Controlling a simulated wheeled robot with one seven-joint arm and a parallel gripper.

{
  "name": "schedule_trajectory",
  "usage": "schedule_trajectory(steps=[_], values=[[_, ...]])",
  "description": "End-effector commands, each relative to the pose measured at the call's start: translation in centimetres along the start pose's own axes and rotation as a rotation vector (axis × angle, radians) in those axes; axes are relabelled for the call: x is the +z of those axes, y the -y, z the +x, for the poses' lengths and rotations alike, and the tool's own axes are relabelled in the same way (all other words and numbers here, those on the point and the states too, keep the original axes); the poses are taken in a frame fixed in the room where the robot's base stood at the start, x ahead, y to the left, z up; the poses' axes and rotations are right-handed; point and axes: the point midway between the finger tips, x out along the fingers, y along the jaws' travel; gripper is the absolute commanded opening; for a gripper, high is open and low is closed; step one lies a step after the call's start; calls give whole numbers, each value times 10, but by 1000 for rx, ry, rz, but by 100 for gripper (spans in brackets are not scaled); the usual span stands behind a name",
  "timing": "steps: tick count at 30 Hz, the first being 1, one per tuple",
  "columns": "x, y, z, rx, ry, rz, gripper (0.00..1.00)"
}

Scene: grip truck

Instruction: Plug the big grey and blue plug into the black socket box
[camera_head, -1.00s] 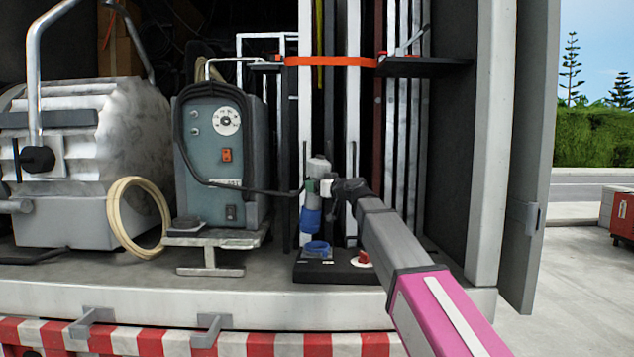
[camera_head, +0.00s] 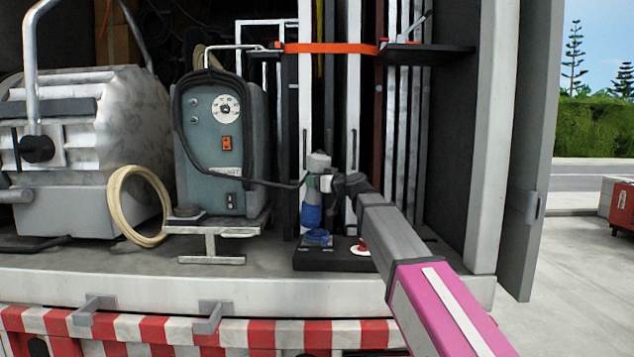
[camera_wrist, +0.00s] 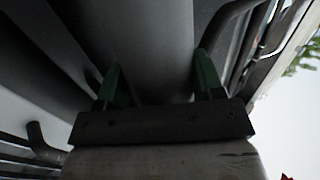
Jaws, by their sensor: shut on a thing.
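The big grey and blue plug (camera_head: 312,215) hangs upright, blue end down, just above the blue socket (camera_head: 317,237) on the black socket box (camera_head: 330,261). I cannot tell whether its tip touches the socket. My gripper (camera_head: 322,183) is shut around the plug's grey upper part. In the wrist view, the green fingers (camera_wrist: 155,85) stand on both sides of the grey plug body (camera_wrist: 150,45). A black cable (camera_head: 275,184) runs from the plug to the grey-blue power unit (camera_head: 213,140).
A red socket (camera_head: 361,247) sits on the same box, right of the blue one. A small metal stand (camera_head: 212,235) is left of the box. Pale stands rise close behind the plug. The truck's wall (camera_head: 487,140) is to the right.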

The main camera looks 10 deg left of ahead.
Motion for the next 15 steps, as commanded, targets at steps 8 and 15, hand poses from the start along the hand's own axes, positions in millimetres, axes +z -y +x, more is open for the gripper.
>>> schedule_trajectory(steps=[8,15], values=[[0,0,-7,-2,31,0,0],[1,0,-13,-2,59,0,0]])
